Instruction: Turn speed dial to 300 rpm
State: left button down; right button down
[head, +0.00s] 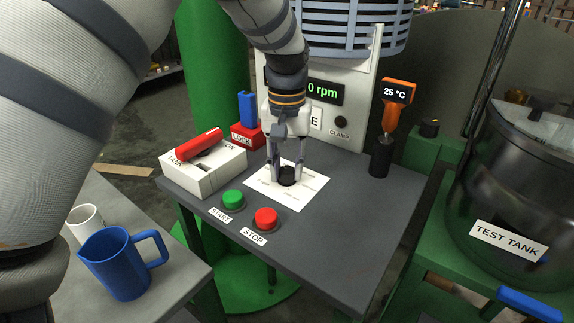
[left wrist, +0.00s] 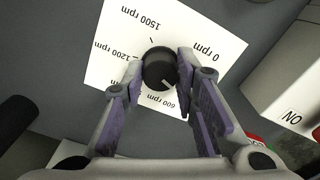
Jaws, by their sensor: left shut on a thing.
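The speed dial (left wrist: 158,66) is a round black knob on a white card (left wrist: 110,25) printed with rpm marks. My left gripper (left wrist: 161,70) has a finger on each side of the dial and is shut on it. A short white mark on the dial points toward the lower right in the left wrist view, near the 600 rpm label. The 300 rpm label is hidden, apparently behind a finger. In the head view the dial (head: 287,178) sits below my left gripper (head: 286,170). The green display (head: 325,91) shows "0 rpm"; my arm may hide digits before it.
A green START button (head: 232,199) and red STOP button (head: 265,219) stand in front of the card. A white TANK box (head: 203,172) with a red handle (head: 198,143) is left, a red LOCK block (head: 246,136) behind. A thermometer (head: 390,110) stands right.

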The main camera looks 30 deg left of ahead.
aim_at(287, 169)
pick_arm(q)
jog(key=shift+n, duration=0.8)
jog(key=c, duration=1.3)
grip_release()
notch_tip(287, 169, up, 12)
jog(key=shift+f, duration=0.1)
